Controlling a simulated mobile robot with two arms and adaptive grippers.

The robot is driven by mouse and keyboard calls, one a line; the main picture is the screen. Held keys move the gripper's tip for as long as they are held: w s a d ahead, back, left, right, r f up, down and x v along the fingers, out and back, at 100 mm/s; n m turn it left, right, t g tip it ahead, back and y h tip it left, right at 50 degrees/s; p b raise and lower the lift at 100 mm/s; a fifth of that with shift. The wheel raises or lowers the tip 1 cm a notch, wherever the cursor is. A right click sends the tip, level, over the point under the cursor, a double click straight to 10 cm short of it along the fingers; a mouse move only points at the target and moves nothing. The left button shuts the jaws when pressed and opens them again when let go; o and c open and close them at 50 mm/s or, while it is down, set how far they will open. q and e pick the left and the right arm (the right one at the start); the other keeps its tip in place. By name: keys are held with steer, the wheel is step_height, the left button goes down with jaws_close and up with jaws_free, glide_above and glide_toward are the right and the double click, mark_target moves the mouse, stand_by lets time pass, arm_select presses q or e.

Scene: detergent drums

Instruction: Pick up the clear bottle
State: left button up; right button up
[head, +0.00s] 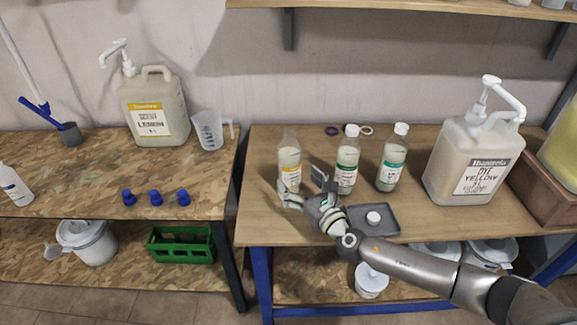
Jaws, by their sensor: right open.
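The clear bottle (289,158) stands upright on the right table, with a yellow-orange label and pale contents. It has no visible cap. My right gripper (301,184) comes in from the right and is open. One finger is at the lower left of the bottle, the other to its right, in front of it. I cannot tell whether either finger touches it. My left gripper is not in view.
A green-label bottle (347,163) stands close to the gripper's right finger, with a teal-label bottle (392,160) beyond it. A dark tray (381,232) holds a white cap (373,218). A large pump jug (466,163) stands at the right. The table is clear left of the clear bottle.

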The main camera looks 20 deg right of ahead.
mark_target(295, 173)
steer(key=shift+w+a, duration=0.15)
steer(key=shift+w, duration=0.7)
steer(key=x, duration=0.4)
steer(key=shift+w+d+r+p, duration=0.15)
steer(key=shift+d+r+p, duration=0.1)
steer(key=shift+r+p, duration=0.05)
steer(key=shift+w, duration=0.3)
steer(key=shift+a, duration=0.1)
steer(key=shift+c, duration=1)
steer(key=c, duration=1.2)
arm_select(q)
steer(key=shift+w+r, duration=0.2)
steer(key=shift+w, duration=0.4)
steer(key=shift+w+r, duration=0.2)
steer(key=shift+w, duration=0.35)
arm_select(e)
steer(key=shift+r, duration=0.1)
steer(key=shift+c, duration=0.4)
steer(key=shift+r, duration=0.1)
